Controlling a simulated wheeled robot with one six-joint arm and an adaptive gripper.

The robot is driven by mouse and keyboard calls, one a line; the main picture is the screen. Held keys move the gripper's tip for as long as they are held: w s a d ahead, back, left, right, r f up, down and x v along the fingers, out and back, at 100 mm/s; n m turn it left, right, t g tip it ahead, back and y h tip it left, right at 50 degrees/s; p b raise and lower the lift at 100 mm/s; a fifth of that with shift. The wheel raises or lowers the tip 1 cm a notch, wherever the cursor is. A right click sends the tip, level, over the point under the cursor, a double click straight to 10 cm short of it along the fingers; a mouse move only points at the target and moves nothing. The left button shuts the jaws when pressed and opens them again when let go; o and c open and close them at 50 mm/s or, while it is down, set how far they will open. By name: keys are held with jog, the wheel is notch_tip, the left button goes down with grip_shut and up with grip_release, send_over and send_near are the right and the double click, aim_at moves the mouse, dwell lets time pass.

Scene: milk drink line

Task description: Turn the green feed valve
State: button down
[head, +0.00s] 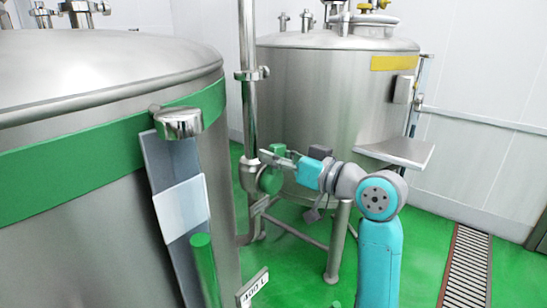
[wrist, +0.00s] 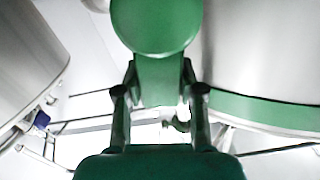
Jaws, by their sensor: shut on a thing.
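The green feed valve (head: 270,181) sits on the vertical steel pipe (head: 249,110), low between the two tanks. In the head view, my gripper (head: 272,158) is at the valve and partly covers it. In the wrist view, the valve's round green end (wrist: 155,25) fills the top middle. Its green handle (wrist: 158,82) runs down between my two fingers (wrist: 158,92), one on each side. My gripper is shut on this handle. The valve's body behind the handle is mostly hidden in the wrist view.
A large tank with a green band (head: 70,145) fills the left. A second steel tank (head: 330,90) stands behind my arm, with a grey shelf (head: 398,151) on its right. A floor drain (head: 466,265) lies right. Green floor around the drain is clear.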

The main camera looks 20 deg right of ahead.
jog(key=w+d+f+m, duration=0.2)
jog(key=f+m, duration=0.3)
jog(key=m, duration=1)
jog(key=shift+w+d+f, duration=0.35)
jog(key=shift+d+f, duration=0.05)
jog(key=shift+d, duration=0.5)
jog(key=shift+f+m, duration=0.1)
jog(key=shift+m, duration=0.3)
jog(key=c, duration=0.7)
grip_release()
jog(key=v, duration=1.2)
